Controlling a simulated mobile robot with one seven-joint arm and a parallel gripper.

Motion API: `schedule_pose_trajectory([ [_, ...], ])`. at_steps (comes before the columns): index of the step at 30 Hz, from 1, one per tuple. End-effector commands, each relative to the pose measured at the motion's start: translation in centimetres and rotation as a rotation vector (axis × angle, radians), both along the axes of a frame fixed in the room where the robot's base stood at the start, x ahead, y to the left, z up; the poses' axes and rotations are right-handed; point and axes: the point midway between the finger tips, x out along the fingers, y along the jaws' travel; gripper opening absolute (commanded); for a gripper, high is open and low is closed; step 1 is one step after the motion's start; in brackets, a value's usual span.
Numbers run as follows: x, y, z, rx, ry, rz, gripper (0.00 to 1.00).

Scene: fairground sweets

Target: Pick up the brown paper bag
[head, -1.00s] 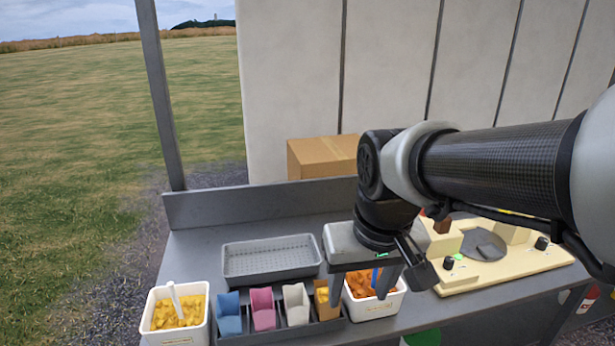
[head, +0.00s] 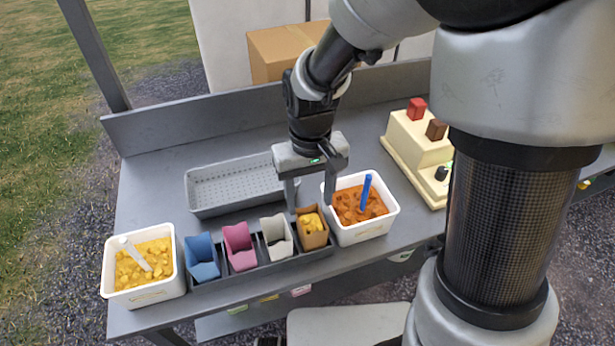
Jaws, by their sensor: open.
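The brown paper bag (head: 314,240) stands upright in the right-hand slot of a dark rack (head: 262,268), with yellow sweets showing in its open top. My gripper (head: 309,206) points down just above and behind the bag, its two fingers spread apart. One finger is near the bag's upper left edge and the other is near its upper right, beside the orange tub. I cannot tell whether the fingers touch the bag. Nothing is held between them.
A white bag (head: 277,237), a pink bag (head: 240,247) and a blue bag (head: 202,258) stand left in the rack. A tub of orange sweets (head: 392,203) with a blue scoop is close on the right. A yellow-sweets tub (head: 112,288) stands far left; a grey perforated tray (head: 222,187) lies behind.

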Motion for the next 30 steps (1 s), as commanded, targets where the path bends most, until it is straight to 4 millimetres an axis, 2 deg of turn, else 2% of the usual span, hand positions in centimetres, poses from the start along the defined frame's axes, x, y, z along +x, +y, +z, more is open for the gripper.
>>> schedule_pose_trajectory([
  [1,-0.1,0.0,-1.2,-0.001,0.005,0.0,0.53],
  [4,-0.1,0.0,-3.0,-0.001,0.003,0.0,0.53],
  [13,-0.1,-0.1,-5.3,0.0,0.001,0.0,0.53],
  [21,-0.3,-0.4,-9.2,-0.001,0.002,-0.001,0.53],
  [30,-0.2,-0.4,-9.8,0.001,-0.002,-0.001,0.53],
])
